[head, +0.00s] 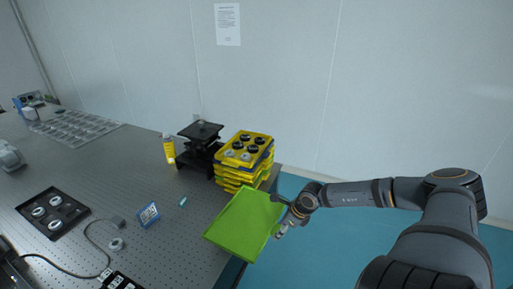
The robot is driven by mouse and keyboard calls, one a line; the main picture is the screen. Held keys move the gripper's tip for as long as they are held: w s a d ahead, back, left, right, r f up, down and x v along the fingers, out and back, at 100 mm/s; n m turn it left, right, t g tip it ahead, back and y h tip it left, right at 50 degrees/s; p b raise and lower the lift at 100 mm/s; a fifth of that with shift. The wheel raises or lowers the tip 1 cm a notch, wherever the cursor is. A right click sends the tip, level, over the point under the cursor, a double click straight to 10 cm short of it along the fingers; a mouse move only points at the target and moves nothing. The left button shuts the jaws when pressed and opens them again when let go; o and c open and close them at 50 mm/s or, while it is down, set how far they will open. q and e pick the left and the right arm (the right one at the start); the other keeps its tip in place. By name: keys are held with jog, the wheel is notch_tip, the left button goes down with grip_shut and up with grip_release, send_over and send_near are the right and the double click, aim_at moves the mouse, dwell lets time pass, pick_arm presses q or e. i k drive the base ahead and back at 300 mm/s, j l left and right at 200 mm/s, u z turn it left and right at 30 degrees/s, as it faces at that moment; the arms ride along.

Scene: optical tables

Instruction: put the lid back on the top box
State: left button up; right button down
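A bright green flat lid (244,226) is tilted in the air over the right edge of the optical table. My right gripper (281,204) is at the lid's right edge and appears shut on it; the fingertips are small and partly hidden. The stack of yellow boxes (228,181) stands at the table's right end, just behind the lid. The top box (261,140) is open and shows several dark round parts with pale centres. The lid is apart from the top box, lower in the picture and nearer to me. My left gripper is not in view.
A black lift stand (201,143) and a yellow bottle (169,147) stand left of the stack. A black tray (52,213) of round parts, a small blue-and-white card (149,214) and a cable lie on the perforated table (142,178). Blue floor (345,240) is open at right.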

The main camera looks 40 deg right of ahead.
aim_at(245, 147)
jog(key=l+z, duration=0.1)
jog(key=z, duration=0.3)
jog(key=l+z, duration=0.1)
jog(key=z, duration=0.75)
jog(key=l+z, duration=0.1)
jog(key=z, duration=0.3)
jog(key=i+z, duration=0.1)
jog(key=z, duration=0.35)
jog(key=i+l+z, duration=0.2)
jog(key=z, duration=0.25)
jog(key=i+u, duration=0.1)
jog(key=u, duration=0.2)
jog(key=i+u, duration=0.1)
jog(key=u, duration=0.6)
jog(key=i+l+u, duration=0.1)
jog(key=u, duration=0.35)
jog(key=l+u, duration=0.15)
jog(key=u, duration=0.25)
jog(key=l+u, duration=0.1)
jog(key=u, duration=0.3)
jog(key=l+u, duration=0.1)
jog(key=u, duration=0.35)
